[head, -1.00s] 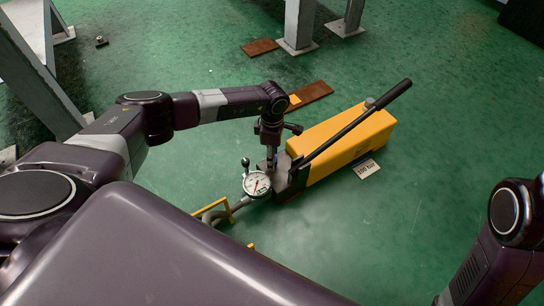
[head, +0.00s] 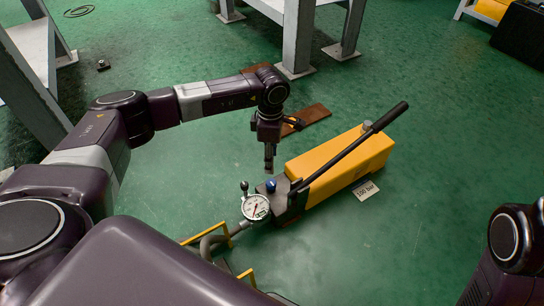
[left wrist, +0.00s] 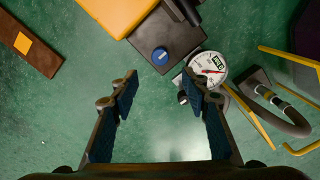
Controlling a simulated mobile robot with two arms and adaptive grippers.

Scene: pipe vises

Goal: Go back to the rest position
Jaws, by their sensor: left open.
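My left gripper (head: 269,160) is in the air above the front end of a yellow hand pump (head: 340,160). In the left wrist view its two fingers (left wrist: 163,90) are spread apart with nothing between them. A blue knob (head: 271,186) sits on the pump's dark front block, apart from the fingers; it also shows in the left wrist view (left wrist: 160,56), beyond the fingertips. A round white gauge (head: 256,207) stands beside the block. Of my right arm only a part shows at the lower right of the head view; its gripper is out of view.
The pump's long black lever (head: 350,145) slants up to the right. A hose (head: 215,240) and yellow frame bars (head: 200,236) lie at the front. Grey table legs (head: 297,40) stand behind. Floor right of the pump is clear.

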